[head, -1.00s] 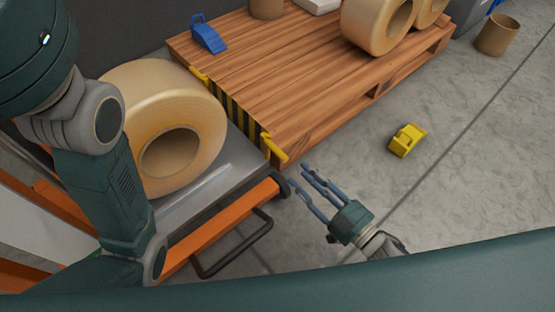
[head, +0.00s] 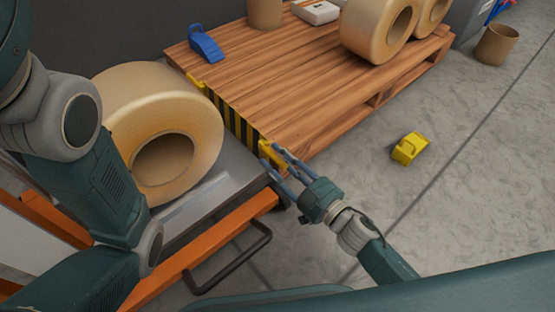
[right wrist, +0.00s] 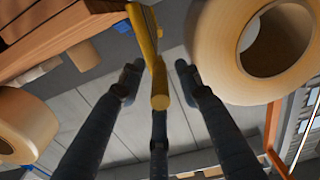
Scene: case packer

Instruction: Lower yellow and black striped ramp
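The yellow and black striped ramp (head: 238,122) stands steeply raised between the pallet and the cart. It has a yellow handle (head: 271,156) at its near end and a yellow piece at its far end. My right gripper (head: 267,154) is at the near handle. In the right wrist view the handle (right wrist: 159,62) lies between the spread fingers of my right gripper (right wrist: 156,78), which are open and not closed on it. I cannot tell whether they touch it. My left arm comes in from the left, but its gripper is out of view.
A large tape roll (head: 205,125) lies on the orange-framed cart (head: 225,232) left of the ramp. The wooden pallet (head: 300,75) holds more rolls and a blue dispenser (head: 205,44).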

